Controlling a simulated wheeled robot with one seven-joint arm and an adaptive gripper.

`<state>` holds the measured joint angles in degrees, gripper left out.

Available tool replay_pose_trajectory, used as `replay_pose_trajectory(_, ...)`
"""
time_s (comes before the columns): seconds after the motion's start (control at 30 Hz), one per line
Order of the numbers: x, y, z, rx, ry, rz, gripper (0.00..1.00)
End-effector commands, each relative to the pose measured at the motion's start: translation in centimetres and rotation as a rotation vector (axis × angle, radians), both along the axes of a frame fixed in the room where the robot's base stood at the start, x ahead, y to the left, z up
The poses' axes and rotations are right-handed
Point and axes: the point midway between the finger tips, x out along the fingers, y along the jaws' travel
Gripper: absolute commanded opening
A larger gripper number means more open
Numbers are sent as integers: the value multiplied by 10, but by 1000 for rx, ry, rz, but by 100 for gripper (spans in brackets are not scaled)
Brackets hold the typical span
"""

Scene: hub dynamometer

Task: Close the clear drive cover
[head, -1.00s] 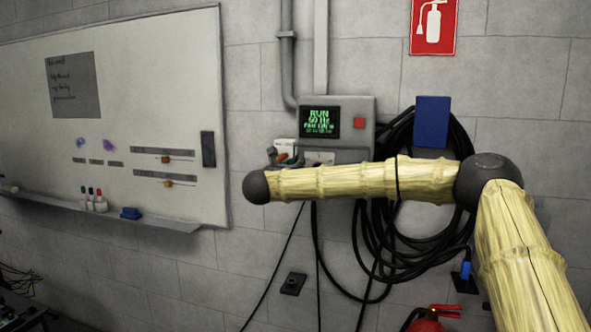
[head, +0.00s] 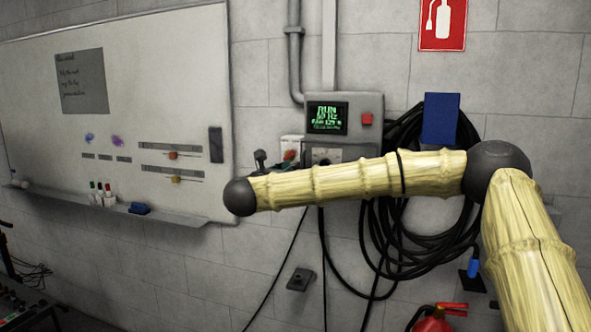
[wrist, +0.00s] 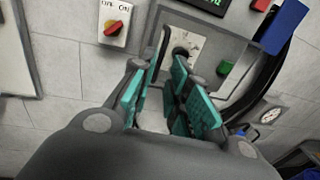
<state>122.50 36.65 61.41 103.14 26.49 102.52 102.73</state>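The grey drive box (head: 373,104) hangs on the wall, with a lit green display (head: 327,117) and a red button (head: 367,118). Its lower part is largely hidden behind my arm in the head view. In the wrist view, a dark-edged rectangular frame (wrist: 222,24) surrounds a pale panel with a black knob and a green button (wrist: 225,68). I cannot clearly tell the clear pane or its angle. My gripper (wrist: 167,95) has teal pads, spread apart, in front of this panel; nothing is visibly held. Contact with the cover cannot be told.
A whiteboard (head: 120,60) with a tray is on the left wall. A red extinguisher (head: 433,320) stands low at right.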

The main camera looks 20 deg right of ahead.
Motion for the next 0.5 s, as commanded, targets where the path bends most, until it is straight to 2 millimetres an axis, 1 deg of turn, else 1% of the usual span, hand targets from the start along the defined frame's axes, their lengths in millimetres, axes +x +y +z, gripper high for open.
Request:
replay_pose_trajectory(0.1,-8,8,0,-1,-1,1,18)
replay_pose_trajectory(0.2,-11,11,0,-1,-1,0,18)
replay_pose_trajectory(0.5,-13,12,0,0,0,-1,18)
